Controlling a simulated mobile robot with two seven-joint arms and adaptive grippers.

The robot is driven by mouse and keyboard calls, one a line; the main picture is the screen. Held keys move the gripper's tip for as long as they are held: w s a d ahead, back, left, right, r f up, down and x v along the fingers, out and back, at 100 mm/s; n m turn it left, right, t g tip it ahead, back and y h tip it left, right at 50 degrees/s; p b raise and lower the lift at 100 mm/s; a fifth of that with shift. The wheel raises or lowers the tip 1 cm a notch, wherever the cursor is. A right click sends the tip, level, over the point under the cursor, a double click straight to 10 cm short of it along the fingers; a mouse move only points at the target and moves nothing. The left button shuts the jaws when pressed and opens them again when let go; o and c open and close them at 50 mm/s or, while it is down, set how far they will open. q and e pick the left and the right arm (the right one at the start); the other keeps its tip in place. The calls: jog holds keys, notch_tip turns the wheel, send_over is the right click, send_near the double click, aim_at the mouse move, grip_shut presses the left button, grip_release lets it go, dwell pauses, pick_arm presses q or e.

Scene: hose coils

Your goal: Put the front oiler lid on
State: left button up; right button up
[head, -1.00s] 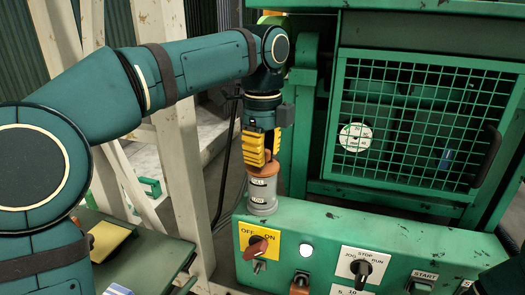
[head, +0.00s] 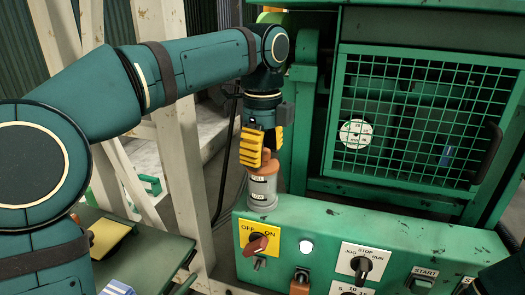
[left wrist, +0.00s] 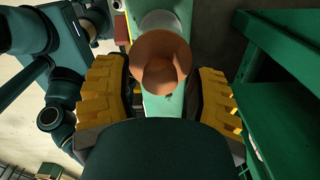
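The front oiler (head: 262,190) is a grey upright cylinder with FULL and LOW labels, standing at the left end of the green console. Its orange-brown lid (head: 265,165) sits at its top, knob upward; the exact seating is hard to tell. My left gripper (head: 264,150) points down over the lid, yellow fingers spread on either side of the knob. In the left wrist view, the lid (left wrist: 160,62) lies between the open fingers with gaps at both sides, and part of the grey oiler (left wrist: 160,22) shows beyond it. My right gripper is not in view.
The green console (head: 330,225) carries a red switch on a yellow plate (head: 259,239) and a black selector (head: 361,266). A green mesh guard (head: 425,115) stands behind to the right. Pale posts (head: 170,130) stand to the left of the oiler.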

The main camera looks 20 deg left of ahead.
pick_arm(q)
jog(key=shift+r, duration=3.8)
jog(key=shift+f, duration=0.1)
